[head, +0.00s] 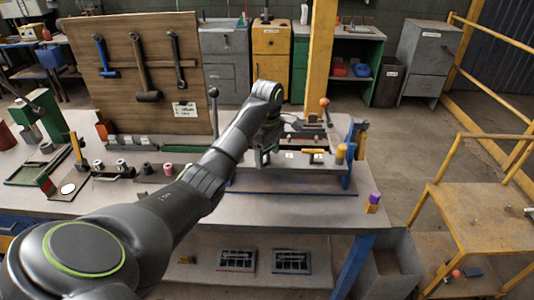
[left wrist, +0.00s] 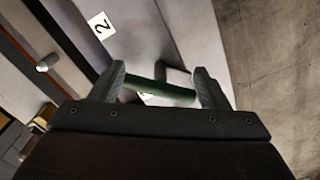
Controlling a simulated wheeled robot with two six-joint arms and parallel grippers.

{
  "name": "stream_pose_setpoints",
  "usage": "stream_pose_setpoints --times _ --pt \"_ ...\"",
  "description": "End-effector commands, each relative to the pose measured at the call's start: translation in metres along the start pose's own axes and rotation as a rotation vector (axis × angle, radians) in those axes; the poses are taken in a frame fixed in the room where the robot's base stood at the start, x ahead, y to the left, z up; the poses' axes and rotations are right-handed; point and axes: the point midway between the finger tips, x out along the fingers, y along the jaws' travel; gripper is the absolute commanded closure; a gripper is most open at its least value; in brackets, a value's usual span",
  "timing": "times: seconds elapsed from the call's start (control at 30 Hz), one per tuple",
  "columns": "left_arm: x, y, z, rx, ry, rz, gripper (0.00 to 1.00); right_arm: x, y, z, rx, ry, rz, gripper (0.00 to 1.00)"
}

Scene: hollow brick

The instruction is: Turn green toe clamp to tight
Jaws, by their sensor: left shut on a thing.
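The green toe clamp (left wrist: 165,92) shows in the left wrist view as a green bar lying across between my fingertips. My left gripper (left wrist: 160,84) is shut on this green bar, with one finger at each end of it. In the head view my left gripper (head: 265,156) is over the fixture (head: 290,178) on the bench, and the green clamp is mostly hidden there by my arm. A pale fixture surface lies under the bar, with a white label partly hidden beside it. My right gripper is not in view.
A label reading 2 (left wrist: 101,26) is near the clamp. On the fixture are a yellow bar (head: 313,151) and an orange-knobbed lever (head: 324,108). A purple and yellow block (head: 373,203) stands at the bench's right corner. A tool board (head: 150,75) stands behind.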

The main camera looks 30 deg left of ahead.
Motion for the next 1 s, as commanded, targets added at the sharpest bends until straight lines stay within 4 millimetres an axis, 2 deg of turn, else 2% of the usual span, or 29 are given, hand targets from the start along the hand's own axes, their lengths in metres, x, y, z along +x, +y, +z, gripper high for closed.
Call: stream_pose_setpoints --times 0.03,0.6,1.0 --pt "-0.0045 0.0031 0.0005 -0.041 0.001 0.014 0.53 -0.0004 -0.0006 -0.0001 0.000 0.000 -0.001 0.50" --pt "-0.0063 0.0027 -0.0025 -0.546 0.000 0.020 0.53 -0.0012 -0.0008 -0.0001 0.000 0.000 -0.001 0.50" --pt "-0.0067 0.0021 -0.0039 -0.727 0.000 0.022 0.53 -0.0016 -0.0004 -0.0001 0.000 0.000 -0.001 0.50"
